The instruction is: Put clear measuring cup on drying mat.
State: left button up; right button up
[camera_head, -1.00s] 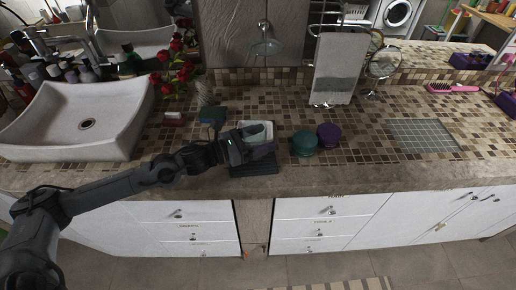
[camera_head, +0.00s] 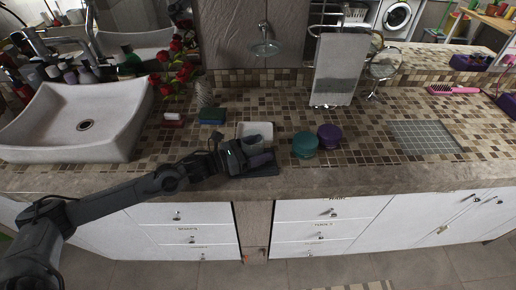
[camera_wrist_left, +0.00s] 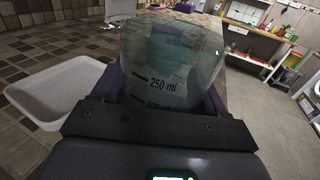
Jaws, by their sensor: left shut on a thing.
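The clear measuring cup (camera_wrist_left: 165,70), with dark "250 ml" markings, is held between the purple-sided fingers of my left gripper (camera_head: 260,157). It fills the middle of the left wrist view; in the head view it is small and hard to make out. The gripper is near the counter's front, in front of a white tray (camera_head: 266,128) and over a dark flat mat-like piece (camera_head: 264,172). A grey gridded mat (camera_head: 425,137) lies bare at the right of the counter; I cannot tell which one is the drying mat. My right gripper does not show.
A teal jar (camera_head: 305,145) and a purple jar (camera_head: 329,136) stand right of the gripper. A blue-green sponge (camera_head: 212,116), a rose vase (camera_head: 204,93) and a sink (camera_head: 80,120) are left. A towel stand (camera_head: 333,70) stands behind. Counter beyond the jars is clear.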

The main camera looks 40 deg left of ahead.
pick_arm(q)
jog(key=o, duration=1.2)
jog(key=shift+f, duration=0.1)
jog(key=shift+o, duration=0.2)
jog(key=shift+r, duration=0.2)
jog(key=shift+p+v, duration=0.4)
jog(key=shift+v, duration=0.4)
jog(key=p+v, duration=0.2)
jog(key=v, duration=0.5)
jog(key=shift+s+a+p, duration=0.1)
jog(key=shift+s+p, duration=0.25)
jog(key=shift+p+v, duration=0.65)
jog(key=shift+v, duration=0.7)
